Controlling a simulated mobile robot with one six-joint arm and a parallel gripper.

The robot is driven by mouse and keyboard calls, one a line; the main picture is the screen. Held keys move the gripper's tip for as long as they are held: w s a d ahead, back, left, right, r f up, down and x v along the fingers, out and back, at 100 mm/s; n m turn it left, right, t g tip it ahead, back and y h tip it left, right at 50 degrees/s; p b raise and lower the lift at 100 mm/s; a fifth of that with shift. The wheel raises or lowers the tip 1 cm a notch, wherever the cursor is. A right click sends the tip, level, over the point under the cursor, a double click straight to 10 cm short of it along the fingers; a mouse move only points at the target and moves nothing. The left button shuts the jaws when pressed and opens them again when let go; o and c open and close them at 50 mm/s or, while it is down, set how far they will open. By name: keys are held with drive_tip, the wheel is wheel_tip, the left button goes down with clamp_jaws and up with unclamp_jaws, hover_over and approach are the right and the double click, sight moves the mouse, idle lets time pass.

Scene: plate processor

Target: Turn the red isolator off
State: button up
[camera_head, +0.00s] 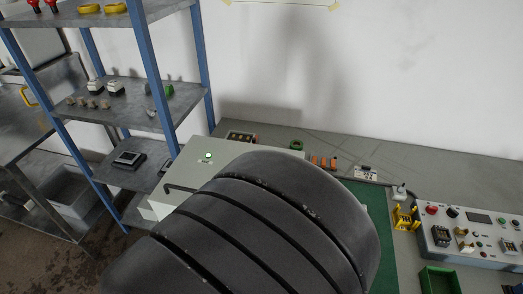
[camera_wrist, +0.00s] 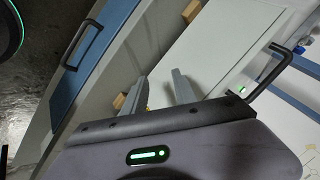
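I cannot make out a clear red isolator in either view. A small red knob (camera_head: 432,209) sits on the grey control panel (camera_head: 478,262) at the right of the head view, but I cannot tell whether it is the isolator. A pale grey machine (camera_head: 188,152) with a green light stands left of centre, partly hidden behind my dark arm. Its pale panel (camera_wrist: 222,45) appears to show in the wrist view, with a black handle (camera_wrist: 272,68). My gripper (camera_wrist: 161,82) is open, its two fingers apart with nothing held between them. The head view hides it.
A blue-framed shelf rack (camera_head: 152,62) with small parts stands at the left. A green bin (camera_head: 440,281) and a yellow part (camera_head: 403,217) are on the grey bench (camera_head: 335,147) near the control panel. The bench's back right is mostly clear.

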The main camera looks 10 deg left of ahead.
drive_tip(key=s+d+f+n+t+h+p, duration=0.25)
drive_tip(key=s+d+f+t, duration=0.25)
drive_tip(key=s, duration=0.4)
drive_tip(key=s+d+r+n+t, duration=0.2)
drive_tip(key=s+d+n+t, duration=0.2)
drive_tip(key=d+t, duration=0.1)
drive_tip(key=w, duration=0.7)
drive_tip(key=w+b, duration=0.1)
drive_tip(key=w, duration=0.7)
drive_tip(key=shift+d+r, duration=0.15)
drive_tip(key=shift+d, duration=0.05)
drive_tip(key=shift+w, duration=0.7)
clamp_jaws()
